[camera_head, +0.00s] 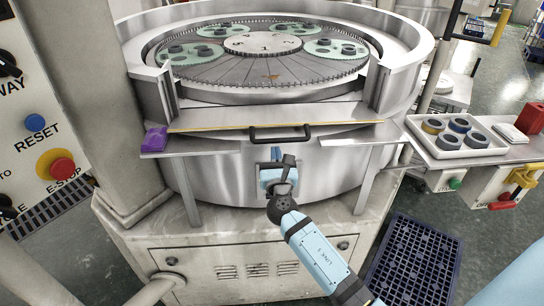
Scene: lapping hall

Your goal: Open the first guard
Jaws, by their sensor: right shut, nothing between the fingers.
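The guard (215,119) is a pale metal panel across the front gap of the round lapping machine (235,180). A thin yellow strip runs along its front edge. A black bar handle (280,139) sits at the middle of that edge. From this angle I cannot tell how far the guard is swung. My right gripper (283,157) is just below the handle, in front of the machine's curved wall. Its fingers are shut with nothing between them, and they do not grip the handle. My left gripper is not in view.
Metal shelves flank the guard; a purple object (154,139) lies at the left one. A tray (446,154) of dark rings stands on the right-hand bench. A control panel (35,90) with buttons is at left. A dark blue crate (412,262) is on the floor.

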